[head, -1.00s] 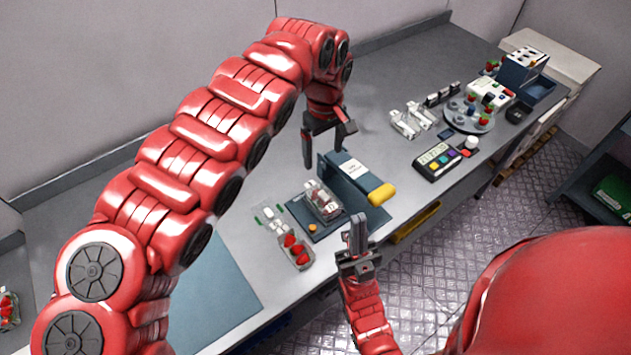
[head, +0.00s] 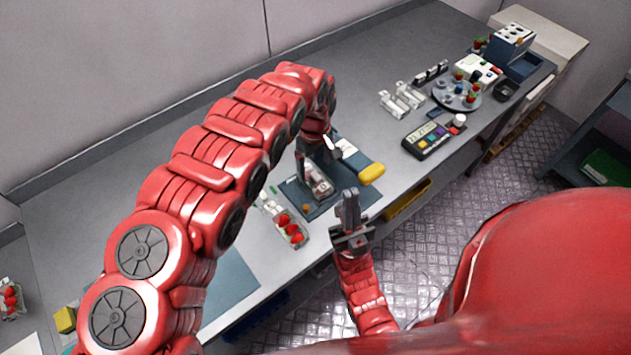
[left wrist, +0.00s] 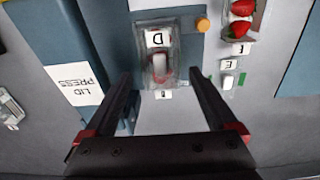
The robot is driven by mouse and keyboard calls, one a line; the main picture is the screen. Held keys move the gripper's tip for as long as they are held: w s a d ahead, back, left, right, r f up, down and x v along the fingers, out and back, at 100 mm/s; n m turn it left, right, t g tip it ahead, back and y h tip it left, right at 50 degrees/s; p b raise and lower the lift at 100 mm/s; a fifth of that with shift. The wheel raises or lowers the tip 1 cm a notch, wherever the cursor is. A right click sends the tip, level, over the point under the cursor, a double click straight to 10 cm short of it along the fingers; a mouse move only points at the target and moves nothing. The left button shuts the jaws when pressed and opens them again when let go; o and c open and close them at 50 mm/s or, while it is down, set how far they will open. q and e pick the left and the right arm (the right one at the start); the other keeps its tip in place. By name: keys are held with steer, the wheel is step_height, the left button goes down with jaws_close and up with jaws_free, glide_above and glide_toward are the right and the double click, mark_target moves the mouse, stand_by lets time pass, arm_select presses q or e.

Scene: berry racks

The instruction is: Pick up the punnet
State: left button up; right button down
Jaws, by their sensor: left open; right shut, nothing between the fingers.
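A clear punnet (head: 319,187) with a white tag sits on the dark blue base of the lid press (head: 345,212). In the left wrist view the punnet (left wrist: 158,62) carries a tag with the letter D and lies ahead, just beyond and between the fingertips. My left gripper (head: 316,166) is open and empty, close over the punnet; its fingers (left wrist: 160,78) point at the punnet's near end. I cannot tell whether they touch it. My right gripper (head: 351,210) is shut and empty, in front of the table edge.
An open punnet with strawberries (head: 289,231) stands left of the press. The press's yellow handle (head: 371,173) and labelled arm (left wrist: 76,84) are close beside my left gripper. A keypad device (head: 434,139) and a round berry stand (head: 457,95) are farther right.

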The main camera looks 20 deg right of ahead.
mark_target(315, 174)
arm_select(q)
steer(key=shift+s+f+p, duration=0.1)
steer(key=shift+f+p, duration=0.2)
steer(key=shift+p, duration=0.05)
step_height(315, 174, down, 3)
steer(key=shift+s+d+r+p, duration=0.1)
steer(key=shift+s+p, duration=0.05)
steer(key=shift+p, duration=0.65)
steer(key=shift+f, duration=0.85)
steer(key=c, duration=1.3)
steer(key=shift+o, duration=0.2)
steer(key=shift+w+r, duration=0.15)
steer(key=shift+w, duration=0.05)
